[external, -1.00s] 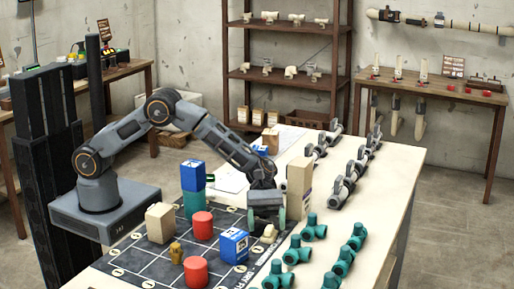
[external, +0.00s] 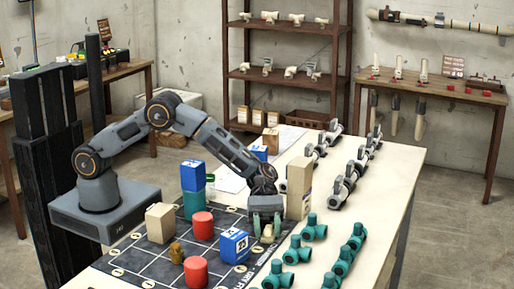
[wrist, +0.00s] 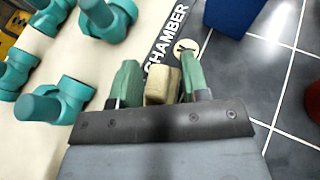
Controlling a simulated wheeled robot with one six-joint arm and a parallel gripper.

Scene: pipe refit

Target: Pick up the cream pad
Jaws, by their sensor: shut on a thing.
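The cream pad (wrist: 161,86) sits between the two green fingers of my gripper (wrist: 160,78) in the wrist view, with a finger against each side. In the external view my gripper (external: 266,230) is low at the right edge of the dark grid mat, and the cream pad (external: 267,236) shows only in part between the fingers. My gripper is shut on the pad. I cannot tell whether the pad still touches the surface.
Several teal pipe fittings (external: 313,227) stand on the table to the right. A tall tan block (external: 299,187) is close behind my gripper. A blue box (external: 234,245) and a red cylinder (external: 195,271) are on the dark mat (external: 151,263) to the left.

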